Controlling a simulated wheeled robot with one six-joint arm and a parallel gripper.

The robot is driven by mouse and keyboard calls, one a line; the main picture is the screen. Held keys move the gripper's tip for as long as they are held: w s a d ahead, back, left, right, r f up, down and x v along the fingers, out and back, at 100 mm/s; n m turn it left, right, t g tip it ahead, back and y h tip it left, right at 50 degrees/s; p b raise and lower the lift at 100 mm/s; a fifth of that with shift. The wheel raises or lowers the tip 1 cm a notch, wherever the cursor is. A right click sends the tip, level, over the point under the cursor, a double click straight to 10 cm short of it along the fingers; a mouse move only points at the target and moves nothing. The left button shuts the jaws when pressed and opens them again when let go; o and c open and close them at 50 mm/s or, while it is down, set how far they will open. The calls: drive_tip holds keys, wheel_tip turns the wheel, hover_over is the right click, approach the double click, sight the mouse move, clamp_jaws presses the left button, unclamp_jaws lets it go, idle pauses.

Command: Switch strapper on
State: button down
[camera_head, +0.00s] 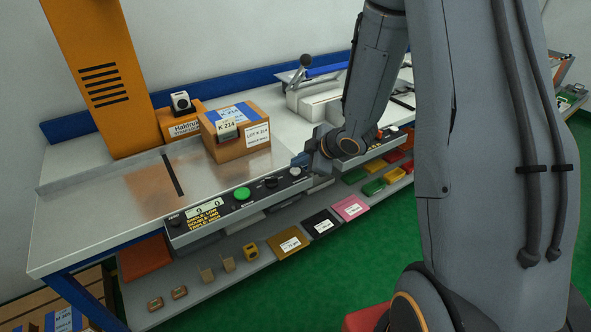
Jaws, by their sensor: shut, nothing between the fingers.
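The strapper is an orange upright housing (98,75) with black vent slots, standing on a steel table. Its control panel (215,217) runs along the table's front edge. My gripper (302,160) is just above and behind that right end, close to the silver control. Its fingers are small in view and partly hidden by the wrist; they are shut and empty. I cannot tell whether they touch the panel.
A cardboard box (236,131) with labels stands on the table, left of my gripper. A second panel (349,145) lies right of my wrist. A lower shelf (207,289) holds small parts and coloured trays. Green floor is in front.

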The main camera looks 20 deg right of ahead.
sight(299, 172)
drive_tip(key=shift+f, duration=0.35)
drive_tip(key=shift+f+b, duration=0.25)
drive_tip(key=shift+b, duration=0.05)
idle(0.4)
drive_tip(key=shift+r, duration=0.1)
drive_tip(key=shift+r+p, duration=0.65)
drive_tip(key=shift+p, duration=0.1)
wheel_tip(299, 172, up, 6)
drive_tip(key=p, duration=0.5)
drive_tip(key=shift+p, duration=0.35)
